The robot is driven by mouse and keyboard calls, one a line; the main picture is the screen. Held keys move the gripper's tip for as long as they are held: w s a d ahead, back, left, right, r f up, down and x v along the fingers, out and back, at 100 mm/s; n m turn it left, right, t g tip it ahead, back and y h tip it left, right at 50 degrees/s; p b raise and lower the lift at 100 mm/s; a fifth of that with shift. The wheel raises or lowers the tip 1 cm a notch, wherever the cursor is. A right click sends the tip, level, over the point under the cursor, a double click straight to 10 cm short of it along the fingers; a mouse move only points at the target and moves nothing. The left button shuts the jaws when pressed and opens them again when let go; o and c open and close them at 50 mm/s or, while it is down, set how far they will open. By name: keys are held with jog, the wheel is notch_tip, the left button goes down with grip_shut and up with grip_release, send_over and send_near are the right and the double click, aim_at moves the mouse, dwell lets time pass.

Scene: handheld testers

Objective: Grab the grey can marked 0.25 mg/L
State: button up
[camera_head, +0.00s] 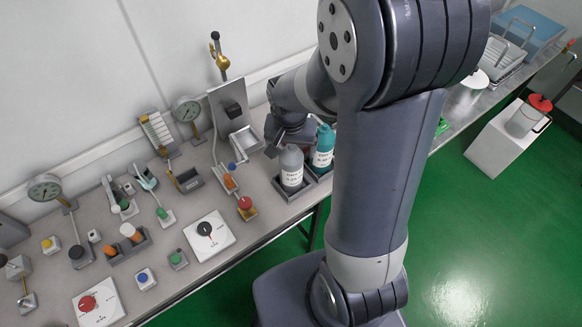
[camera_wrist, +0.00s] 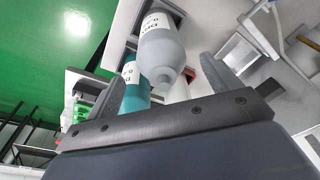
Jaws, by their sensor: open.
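The grey can (camera_head: 291,170) is bottle-shaped with a narrowed top and a white label; its marking is too small to read surely. It stands upright in a dark holder on the bench. In the wrist view the grey can (camera_wrist: 162,48) appears large, with its top toward my gripper (camera_wrist: 162,72) and its body between the lines of the two fingers. The fingers are open and hold nothing. In the head view my gripper (camera_head: 287,138) is just behind and above the can, partly hidden by my arm.
A teal can (camera_head: 323,147) with a white label stands close to the right of the grey one, and shows beside the left finger in the wrist view (camera_wrist: 136,92). A red-knobbed part (camera_head: 246,206) is left of the cans. The bench's front edge is close.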

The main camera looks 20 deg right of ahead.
aim_at(291, 167)
jog(key=shift+w+d+f+p, duration=0.1)
jog(key=shift+w+f+p, duration=0.1)
jog(key=shift+f, duration=1.1)
jog(key=shift+w+f+p, duration=0.15)
jog(key=shift+f+p, duration=0.05)
jog(key=shift+f, duration=1.05)
jog(key=shift+c, duration=0.5)
jog(key=c, duration=1.6)
jog(key=shift+o, duration=0.2)
jog(key=shift+r, duration=0.2)
